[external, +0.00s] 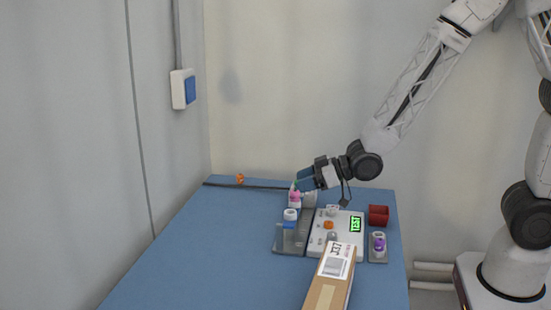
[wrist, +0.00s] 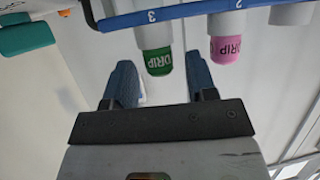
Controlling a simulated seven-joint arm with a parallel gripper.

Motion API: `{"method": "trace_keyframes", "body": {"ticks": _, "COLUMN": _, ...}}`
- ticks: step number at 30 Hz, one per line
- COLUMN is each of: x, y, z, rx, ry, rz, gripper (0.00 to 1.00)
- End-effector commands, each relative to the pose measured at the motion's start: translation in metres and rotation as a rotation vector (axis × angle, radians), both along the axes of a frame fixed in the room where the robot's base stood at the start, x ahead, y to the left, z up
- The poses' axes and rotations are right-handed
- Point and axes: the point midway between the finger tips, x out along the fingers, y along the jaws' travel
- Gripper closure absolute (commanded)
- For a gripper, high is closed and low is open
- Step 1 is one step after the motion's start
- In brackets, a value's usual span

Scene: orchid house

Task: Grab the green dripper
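The green dripper (wrist: 157,62) is a green cap marked DRIP on a white body, under the number 3 of a blue rail (wrist: 165,15) in the wrist view. In the external view only a small spot of green (external: 296,186) shows by the fingertips. My gripper (wrist: 160,80) is open, with one blue finger on each side of the green cap's line. The cap lies at about fingertip level in the picture, with gaps on both sides; its exact depth is unclear. My gripper (external: 304,180) is at the table's far end in the external view.
A pink dripper (wrist: 225,50) hangs close right of the green one, under number 2. A teal piece (wrist: 27,38) is at the left. A white device with a TEST screen (external: 345,238), a red cup (external: 378,215) and a cardboard box (external: 328,285) occupy the table's right.

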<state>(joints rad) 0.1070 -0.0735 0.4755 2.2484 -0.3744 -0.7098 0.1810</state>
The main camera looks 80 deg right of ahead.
Motion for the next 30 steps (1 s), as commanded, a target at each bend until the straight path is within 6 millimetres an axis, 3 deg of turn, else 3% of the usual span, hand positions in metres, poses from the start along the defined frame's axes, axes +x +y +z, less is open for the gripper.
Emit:
{"method": "trace_keyframes", "body": {"ticks": 1, "x": 0.0, "y": 0.0, "z": 0.0, "rx": 0.0, "ry": 0.0, "rz": 0.0, "gripper": 0.56}}
{"method": "trace_keyframes", "body": {"ticks": 9, "x": 0.0, "y": 0.0, "z": 0.0, "rx": 0.0, "ry": 0.0, "rz": 0.0, "gripper": 0.95}}
{"method": "trace_keyframes", "body": {"ticks": 22, "x": 0.0, "y": 0.0, "z": 0.002, "rx": 0.0, "ry": -0.001, "rz": 0.0, "gripper": 0.95}}
{"method": "trace_keyframes", "body": {"ticks": 30, "x": 0.0, "y": 0.0, "z": 0.016, "rx": 0.0, "ry": -0.001, "rz": 0.0, "gripper": 0.95}}
